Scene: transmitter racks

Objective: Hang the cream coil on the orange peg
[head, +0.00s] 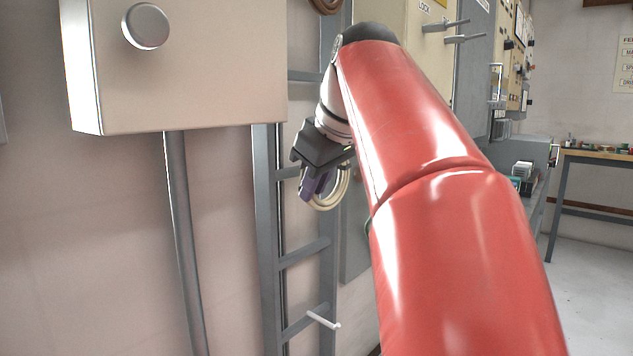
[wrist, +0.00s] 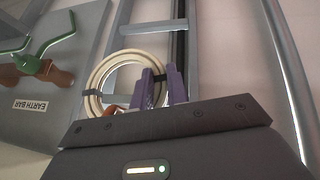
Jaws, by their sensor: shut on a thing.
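The cream coil (wrist: 96,80) is a ring of several turns with dark ties, held by its side between the purple fingers of my gripper (wrist: 163,85). In the head view the coil (head: 329,206) hangs below my gripper (head: 317,186), in front of the grey ladder-like rack. A small orange-brown bit (wrist: 111,109) shows inside the coil's lower left in the wrist view; I cannot tell whether it is the orange peg. No orange peg is clear in the head view, where my red arm hides much of the middle.
A white peg (head: 323,320) sticks out from a low rung of the grey rack (head: 268,220). A cream wall box (head: 190,75) with a conduit stands left. A brown coil (head: 326,5) hangs at top. An earth bar panel (wrist: 60,75) with green and brown fittings lies left in the wrist view.

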